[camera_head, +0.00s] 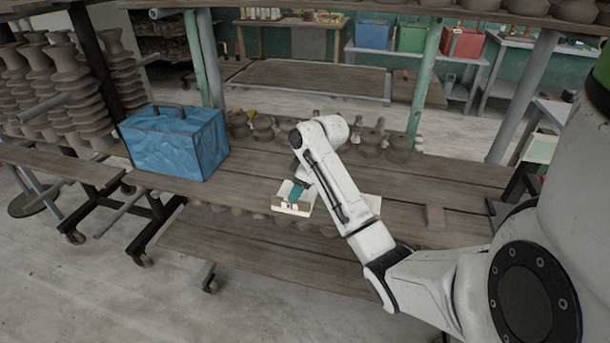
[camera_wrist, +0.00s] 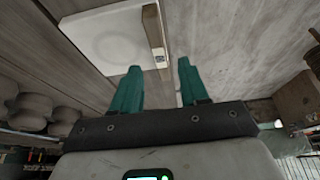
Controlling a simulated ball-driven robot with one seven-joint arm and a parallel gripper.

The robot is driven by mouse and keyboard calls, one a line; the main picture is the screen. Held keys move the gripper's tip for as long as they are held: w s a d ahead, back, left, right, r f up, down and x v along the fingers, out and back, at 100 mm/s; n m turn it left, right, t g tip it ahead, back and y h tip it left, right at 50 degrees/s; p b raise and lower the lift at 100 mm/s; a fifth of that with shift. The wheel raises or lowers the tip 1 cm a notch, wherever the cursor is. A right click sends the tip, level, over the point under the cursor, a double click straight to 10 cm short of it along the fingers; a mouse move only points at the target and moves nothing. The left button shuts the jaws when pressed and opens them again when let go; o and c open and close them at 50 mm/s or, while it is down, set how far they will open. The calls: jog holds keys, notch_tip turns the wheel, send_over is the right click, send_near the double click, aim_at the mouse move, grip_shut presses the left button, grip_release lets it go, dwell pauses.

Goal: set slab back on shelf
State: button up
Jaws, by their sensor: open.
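A pale, flat slab (camera_head: 281,206) with a brownish edge lies at the front of the wooden shelf (camera_head: 250,186), left of my arm. In the wrist view the slab (camera_wrist: 105,40) shows its white broad face, and its narrow tan edge lies just beyond the fingertips. My gripper (camera_head: 297,191) is over the slab in the head view, with its teal fingers partly hidden by my wrist. In the wrist view my gripper (camera_wrist: 158,66) is open, with a clear gap between the fingers and nothing held. I cannot tell whether a finger touches the slab.

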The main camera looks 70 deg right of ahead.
jog(key=v, duration=0.8)
jog(key=w+a+f+y, duration=0.1)
jog(key=a+f, duration=0.3)
jog(key=a, duration=0.4)
jog(key=w+a+f, duration=0.2)
jog(key=a+f, duration=0.2)
jog(key=a, duration=0.3)
jog(key=w+a+f+y, duration=0.1)
jog(key=a+f, duration=0.3)
jog(key=a, duration=0.4)
jog(key=s+a+f+m+g, duration=0.1)
jog(key=s+a+f, duration=0.2)
jog(key=s+a, duration=0.15)
jog(key=s+a+f+g, duration=0.1)
jog(key=s+a+f, duration=0.2)
jog(key=a, duration=0.3)
jog(key=s+a+g+h, duration=0.1)
jog(key=s+a+h, duration=0.1)
jog(key=s, duration=0.7)
jog(key=shift+s+f, duration=0.15)
jog(key=shift+f, duration=0.15)
